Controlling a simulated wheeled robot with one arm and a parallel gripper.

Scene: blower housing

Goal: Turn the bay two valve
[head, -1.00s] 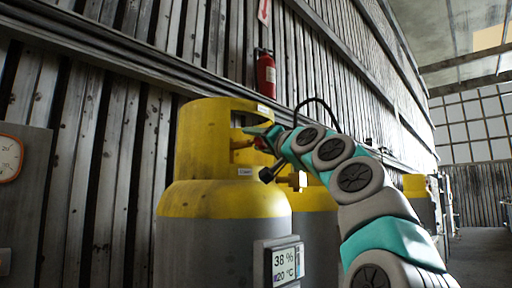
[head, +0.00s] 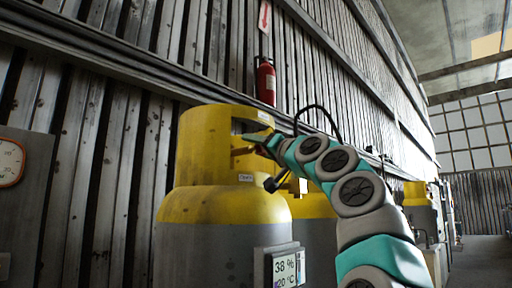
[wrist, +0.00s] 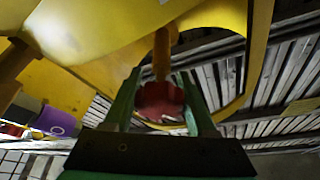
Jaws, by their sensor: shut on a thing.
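The red round valve knob (wrist: 160,101) sits at the end of a yellow stem in the wrist view. My gripper (wrist: 161,98) has its two green fingers shut on the knob, one on each side. In the head view my gripper (head: 259,142) reaches into the collar opening of the nearest cylinder (head: 222,205), which has a yellow top and a grey body. The knob is mostly hidden by my gripper there. I cannot read a bay number on the cylinder.
A display (head: 285,268) reading 38 % and 20 °C is on the cylinder's front. A second yellow-topped cylinder (head: 313,207) stands close behind. A red fire extinguisher (head: 265,82) hangs on the slatted wall. A gauge panel (head: 22,190) is at the left. Open floor shows at far right.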

